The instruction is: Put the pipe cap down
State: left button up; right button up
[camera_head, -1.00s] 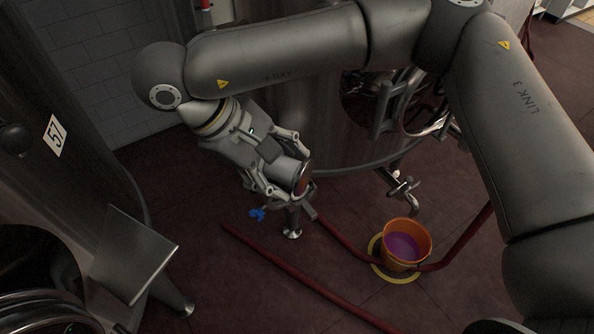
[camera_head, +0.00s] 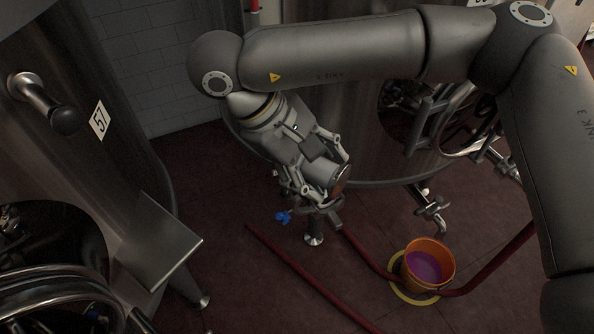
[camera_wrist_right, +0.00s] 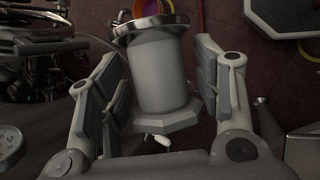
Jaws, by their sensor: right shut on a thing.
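The pipe cap is a grey cylinder (camera_head: 322,173) with a round rim, held in my right gripper (camera_head: 338,178) in front of the large steel tank. In the right wrist view, the pipe cap (camera_wrist_right: 158,75) lies between the two finger pads, with its ringed rim pointing away and a faceted end near the palm. The right gripper (camera_wrist_right: 165,88) is shut on it. The cap is held in the air, above the floor. My left gripper does not show.
A flat metal shelf (camera_head: 161,242) juts from the left tank. An orange bucket (camera_head: 427,262) with purple liquid stands on the floor at right, by red hoses (camera_head: 310,280).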

aim_at(344, 168)
jog(key=s+d+r+m, duration=0.1)
jog(key=d+r+m+g, duration=0.1)
jog(key=r, duration=0.1)
jog(key=s+d+r+m+g, duration=0.1)
jog(key=shift+s+d+r+m, duration=0.2)
jog(key=shift+s+r+m, duration=0.1)
jog(key=shift+m, duration=0.1)
jog(key=w+a+m+g+y, duration=0.15)
jog(key=w+a+m, duration=0.25)
jog(key=w+a, duration=0.5)
jog(key=s+d+f+n+t, duration=0.2)
jog(key=f+n+t, duration=0.2)
jog(key=n, duration=0.4)
jog(key=s+d+f+n+t, duration=0.2)
jog(key=f+n+t, duration=0.1)
jog(key=f+n, duration=0.3)
jog(key=n, duration=0.2)
jog(key=shift+n+t, duration=0.35)
jog(key=shift+n, duration=0.05)
jog(key=shift+d+f+y, duration=0.1)
jog(key=shift+y, duration=0.15)
